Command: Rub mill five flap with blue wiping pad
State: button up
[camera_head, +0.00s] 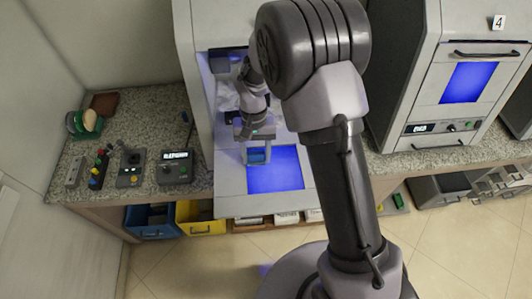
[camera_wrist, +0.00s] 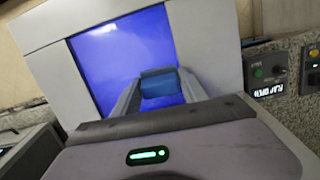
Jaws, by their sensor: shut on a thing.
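The mill flap (camera_head: 231,207) hangs open and lowered at the front of the machine left of the one labelled 4. It has a grey frame and a glowing blue window (camera_head: 283,176). The number of this machine is hidden. My gripper (camera_head: 257,148) is over the flap, at the left edge of the window. It is shut on the blue wiping pad (camera_head: 258,157). In the wrist view the pad (camera_wrist: 160,88) sits between both fingers, in front of the blue window (camera_wrist: 120,50). I cannot tell whether the pad touches the flap.
Mill four (camera_head: 460,85) stands at the right with its flap shut. The stone counter (camera_head: 135,107) at the left holds control boxes (camera_head: 175,167) and a rack of coloured discs (camera_head: 85,123). Blue (camera_head: 150,222) and yellow (camera_head: 200,219) bins stand below. Floor is free in front.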

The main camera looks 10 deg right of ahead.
aim_at(291, 163)
jog(key=shift+a, duration=0.5)
jog(key=shift+r, duration=0.2)
jog(key=shift+s+d+f, duration=0.1)
jog(key=shift+d+f, duration=0.1)
jog(key=shift+d, duration=1.75)
jog(key=shift+s+d+f, duration=0.1)
jog(key=shift+d+f, duration=0.05)
jog(key=shift+d, duration=3.65)
jog(key=shift+a+r, duration=0.1)
jog(key=shift+s, duration=0.35)
jog(key=shift+a, duration=0.1)
jog(key=a, duration=0.3)
jog(key=shift+a, duration=2.15)
jog(key=shift+a+b, duration=0.4)
jog(key=shift+a, duration=1.45)
jog(key=shift+d, duration=1.95)
jog(key=shift+d+p, duration=0.35)
jog(key=shift+d, duration=3.35)
jog(key=shift+a, duration=0.1)
